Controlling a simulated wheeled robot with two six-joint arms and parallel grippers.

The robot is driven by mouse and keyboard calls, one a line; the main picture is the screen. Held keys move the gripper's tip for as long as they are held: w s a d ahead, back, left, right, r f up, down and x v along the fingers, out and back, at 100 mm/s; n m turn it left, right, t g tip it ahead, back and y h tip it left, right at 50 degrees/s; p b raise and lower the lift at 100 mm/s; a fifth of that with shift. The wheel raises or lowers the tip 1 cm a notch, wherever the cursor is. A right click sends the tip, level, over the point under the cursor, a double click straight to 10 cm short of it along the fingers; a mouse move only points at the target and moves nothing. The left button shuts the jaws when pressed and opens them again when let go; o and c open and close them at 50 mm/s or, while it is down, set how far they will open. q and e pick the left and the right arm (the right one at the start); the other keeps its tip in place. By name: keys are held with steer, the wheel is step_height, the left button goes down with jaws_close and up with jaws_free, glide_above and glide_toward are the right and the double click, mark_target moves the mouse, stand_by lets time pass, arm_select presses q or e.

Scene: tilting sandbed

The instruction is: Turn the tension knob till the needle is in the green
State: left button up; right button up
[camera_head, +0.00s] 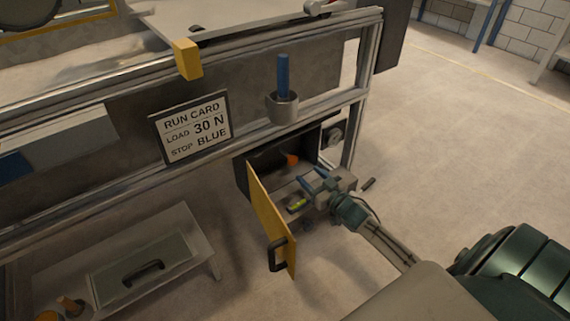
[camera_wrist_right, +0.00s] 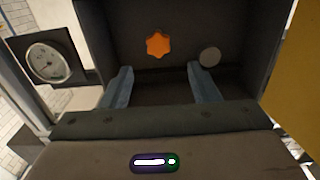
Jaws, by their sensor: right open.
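The orange lobed tension knob (camera_wrist_right: 158,46) is on the dark back wall inside an open cabinet; in the head view it is a small orange spot (camera_head: 292,159). A round gauge with a white face (camera_wrist_right: 48,61) is mounted outside the cabinet, left of its opening in the wrist view, and seen edge-on in the head view (camera_head: 334,135). Its needle and any green band are too small to read. My right gripper (camera_wrist_right: 162,86) is open and empty, its two blue fingers pointing into the cabinet, apart from the knob. In the head view it is at the cabinet mouth (camera_head: 317,181).
The yellow cabinet door (camera_head: 270,220) stands open, left of my right gripper. A grey disc (camera_wrist_right: 210,57) is right of the knob. A card (camera_head: 192,127) reads "RUN CARD, LOAD 30 N, STOP BLUE". A blue rod (camera_head: 283,75) stands in a cup on the rail. Floor at right is clear.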

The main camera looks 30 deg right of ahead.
mark_target(294, 161)
steer(key=w, duration=0.4)
steer(key=shift+w+r, duration=0.2)
steer(key=shift+r, duration=0.05)
steer(key=shift+w+a+f, duration=0.15)
steer(key=shift+w, duration=1.25)
steer(key=shift+w+a+f, duration=0.15)
steer(key=shift+w, duration=1.25)
steer(key=c, duration=0.9)
